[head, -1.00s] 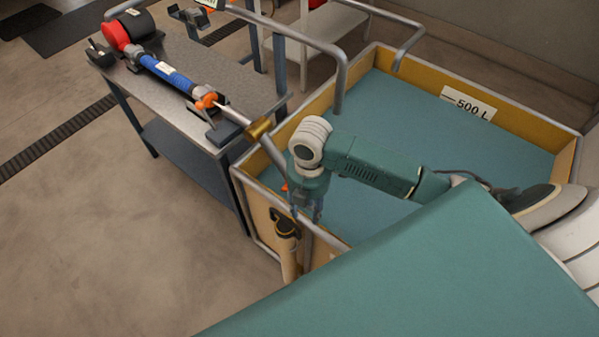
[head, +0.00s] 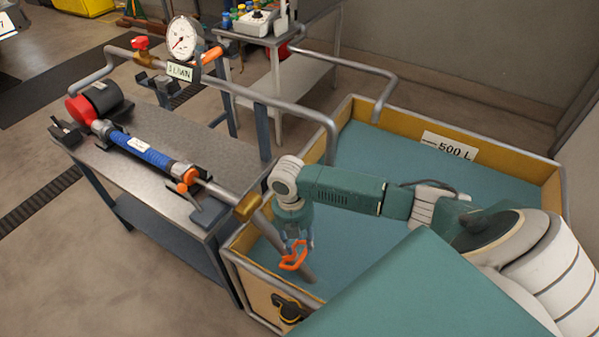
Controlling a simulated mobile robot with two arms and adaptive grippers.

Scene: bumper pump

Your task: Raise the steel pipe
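An orange loop (head: 293,258) shows at the pipe near that end. My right gripper (head: 297,244) points down at the pipe, right at the orange loop. The fingers are small and partly overlap the loop, so I cannot tell whether they are closed on it. My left gripper is not in view.
The steel table (head: 215,150) left of the tank carries a pump with a blue sleeve (head: 145,152). A bent pipe with a pressure gauge (head: 184,42) arches over it into the tank. A black fitting (head: 290,308) is on the tank's front wall. Floor at lower left is clear.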

